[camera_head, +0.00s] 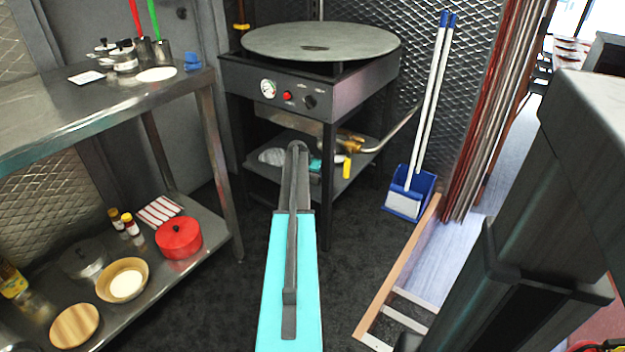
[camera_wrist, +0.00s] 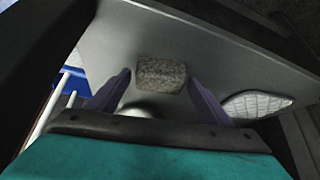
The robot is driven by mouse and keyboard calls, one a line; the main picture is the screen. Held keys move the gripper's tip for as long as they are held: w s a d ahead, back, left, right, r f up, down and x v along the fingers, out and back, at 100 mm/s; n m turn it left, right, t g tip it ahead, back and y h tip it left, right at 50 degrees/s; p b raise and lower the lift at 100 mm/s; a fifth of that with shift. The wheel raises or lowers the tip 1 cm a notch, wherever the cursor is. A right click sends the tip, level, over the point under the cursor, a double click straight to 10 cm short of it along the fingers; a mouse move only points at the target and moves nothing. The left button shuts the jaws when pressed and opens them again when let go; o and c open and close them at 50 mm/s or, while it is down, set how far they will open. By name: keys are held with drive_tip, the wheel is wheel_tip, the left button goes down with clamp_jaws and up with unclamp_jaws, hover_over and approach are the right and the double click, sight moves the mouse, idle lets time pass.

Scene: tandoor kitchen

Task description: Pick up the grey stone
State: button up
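The grey stone (camera_wrist: 160,75) is a rough, speckled block lying on a grey shelf (camera_wrist: 215,45) in the wrist view. My gripper (camera_wrist: 158,78) is open, with one dark finger to the left of the stone and one to the right. The stone appears between the fingertips, with a gap on each side. I cannot tell how far above the shelf the fingertips are. In the head view my arm reaches to the lower shelf (camera_head: 345,178) under the round griddle, and I cannot make out the stone there.
A pale quilted thing (camera_wrist: 255,103) lies right of my gripper. A rounded shiny thing (camera_wrist: 148,111) shows between the fingers. The griddle stand (camera_head: 335,90) is above the shelf. A blue dustpan (camera_head: 409,190) stands to the right. A steel table (camera_head: 110,110) stands left.

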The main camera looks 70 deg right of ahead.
sight(312, 175)
drive_tip(key=c, duration=0.9)
drive_tip(key=shift+c, duration=0.2)
drive_tip(key=shift+r, duration=0.45)
wheel_tip(312, 175, up, 3)
drive_tip(key=shift+r+p, duration=0.1)
drive_tip(key=shift+p, duration=0.75)
drive_tip(key=w+a+p, duration=0.1)
drive_tip(key=a+p, duration=0.1)
drive_tip(key=a, duration=1.6)
drive_tip(key=shift+f, duration=0.3)
drive_tip(key=shift+w, duration=0.1)
